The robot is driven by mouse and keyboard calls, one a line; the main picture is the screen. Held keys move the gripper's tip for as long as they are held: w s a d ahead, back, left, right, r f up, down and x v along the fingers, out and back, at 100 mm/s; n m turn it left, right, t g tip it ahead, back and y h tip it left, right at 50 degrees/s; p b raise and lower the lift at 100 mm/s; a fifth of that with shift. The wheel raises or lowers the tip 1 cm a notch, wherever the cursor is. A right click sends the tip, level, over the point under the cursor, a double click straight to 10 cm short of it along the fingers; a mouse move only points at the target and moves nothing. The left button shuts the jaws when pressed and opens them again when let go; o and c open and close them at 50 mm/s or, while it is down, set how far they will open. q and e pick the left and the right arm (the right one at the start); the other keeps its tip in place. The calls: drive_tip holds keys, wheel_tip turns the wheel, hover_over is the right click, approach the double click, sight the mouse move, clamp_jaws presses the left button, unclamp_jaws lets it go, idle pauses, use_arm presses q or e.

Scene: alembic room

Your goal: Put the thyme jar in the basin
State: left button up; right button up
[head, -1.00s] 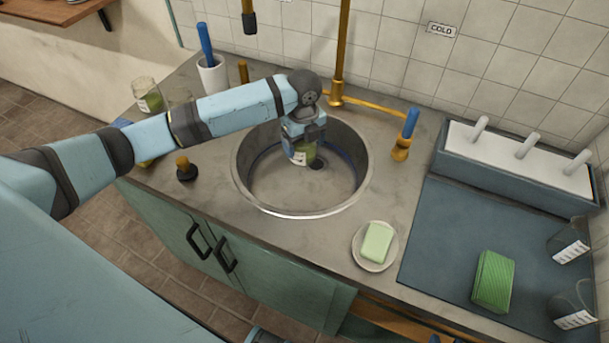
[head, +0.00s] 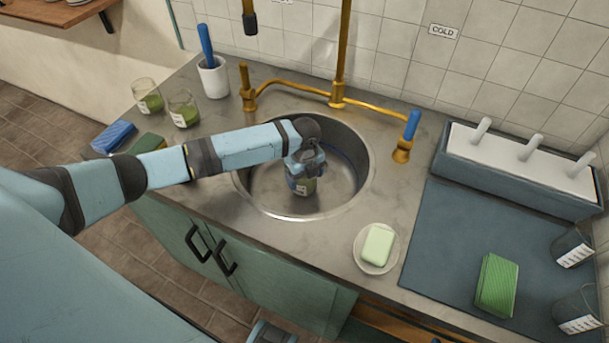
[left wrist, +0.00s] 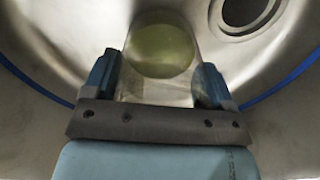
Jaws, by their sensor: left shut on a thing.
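The thyme jar (head: 303,186) is a glass jar with greenish contents and a pale label too small to read. It is inside the round steel basin (head: 262,203), below the rim and near the middle. I cannot tell whether its base touches the basin floor. My left gripper (head: 304,162) reaches down into the basin and is shut on the jar, partly hiding it. In the left wrist view the jar (left wrist: 164,50) sits between the two blue fingers (left wrist: 158,84), with the drain hole (left wrist: 247,10) beyond it.
Two glass jars with green contents (head: 148,97) (head: 184,108), a blue sponge (head: 114,136) and a white cup (head: 213,78) stand left. A brass tap (head: 340,60) rises behind the basin. A soap dish (head: 362,262) is at front right, near a dark mat (head: 450,235).

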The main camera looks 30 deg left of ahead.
use_arm(q)
drive_tip(key=shift+f, duration=0.15)
drive_tip(key=o, duration=0.9)
drive_tip(key=shift+o, duration=0.2)
wheel_tip(320, 180, up, 12)
drive_tip(key=shift+r+p, duration=0.2)
drive_tip(key=shift+p, duration=0.25)
